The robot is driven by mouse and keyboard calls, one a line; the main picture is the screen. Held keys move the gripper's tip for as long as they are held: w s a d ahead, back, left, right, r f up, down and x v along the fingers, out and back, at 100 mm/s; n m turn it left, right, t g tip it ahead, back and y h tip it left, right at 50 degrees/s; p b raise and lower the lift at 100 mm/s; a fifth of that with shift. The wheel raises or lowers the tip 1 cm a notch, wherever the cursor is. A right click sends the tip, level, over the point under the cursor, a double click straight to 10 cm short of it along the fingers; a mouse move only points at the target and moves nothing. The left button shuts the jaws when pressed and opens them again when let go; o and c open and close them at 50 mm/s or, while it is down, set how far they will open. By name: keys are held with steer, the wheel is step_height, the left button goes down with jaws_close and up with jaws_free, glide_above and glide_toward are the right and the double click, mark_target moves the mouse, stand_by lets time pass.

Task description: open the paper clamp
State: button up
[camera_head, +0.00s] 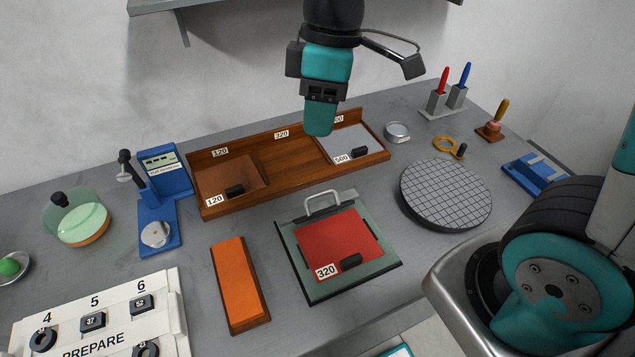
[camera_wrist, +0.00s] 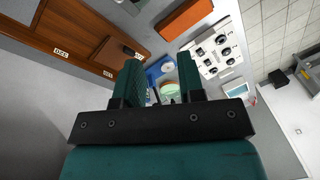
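A dark green plate (camera_head: 292,242) lies on the table in the middle, with a red sheet labelled 320 (camera_head: 338,246) on it. A silver looped bail (camera_head: 323,202), which looks like the paper clamp, sits along the plate's back edge. A small black knob (camera_head: 351,261) is on the sheet's front part. I cannot tell whether the bail is pressing on the sheet. My gripper (camera_head: 319,128) is above the wooden tray, behind the clamp and clear of it. In the wrist view its fingers (camera_wrist: 160,68) are apart with nothing between them; the clamp is not seen there.
The wooden tray (camera_head: 290,166) with sheets 120 and 500 stands behind the plate. An orange block (camera_head: 240,284) lies left of the plate, a round gridded disc (camera_head: 445,192) right. A blue device (camera_head: 160,205), glass bowl (camera_head: 78,217) and white panel (camera_head: 105,318) are at left.

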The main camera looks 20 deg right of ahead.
steer(key=w+d+f+n+g+h, duration=0.1)
steer(key=w+d+f+n, duration=0.15)
steer(key=w, duration=0.25)
steer(key=w+d+f+n+h, duration=0.1)
steer(key=w+f+n, duration=0.2)
steer(key=w+f, duration=0.15)
steer(key=p, duration=0.3)
glide_toward(322, 193)
steer(key=f, duration=0.5)
steer(key=s+f, duration=0.1)
steer(key=f, duration=0.2)
steer(key=shift+s, duration=0.1)
steer(key=shift+g, duration=0.3)
jaws_close()
